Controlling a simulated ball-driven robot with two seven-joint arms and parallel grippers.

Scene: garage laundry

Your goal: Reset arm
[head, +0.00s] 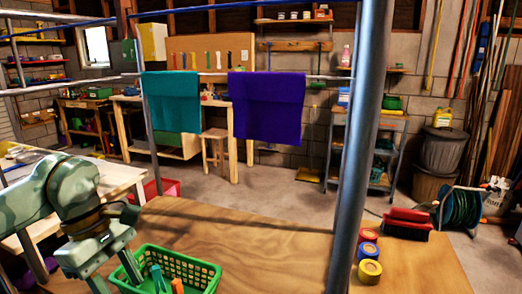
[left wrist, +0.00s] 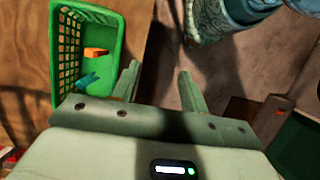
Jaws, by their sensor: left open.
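My left arm comes in from the left in the head view, with its hand beside the left end of a green basket (head: 205,268) on the wooden table (head: 255,235). In the left wrist view my left gripper (left wrist: 159,82) is open, with nothing between its fingers. The green basket (left wrist: 108,14) lies just left of the fingers there. In the basket are an orange piece (left wrist: 96,52) and a teal piece (left wrist: 87,81), which look like clothespins. My right gripper is not in view.
A teal cloth (head: 172,100) and a purple cloth (head: 267,105) hang on a rail behind the table. A grey post (head: 357,150) rises at the table. Blue, red and yellow rolls (head: 369,271) and a red brush (head: 407,222) sit at right. The table's middle is clear.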

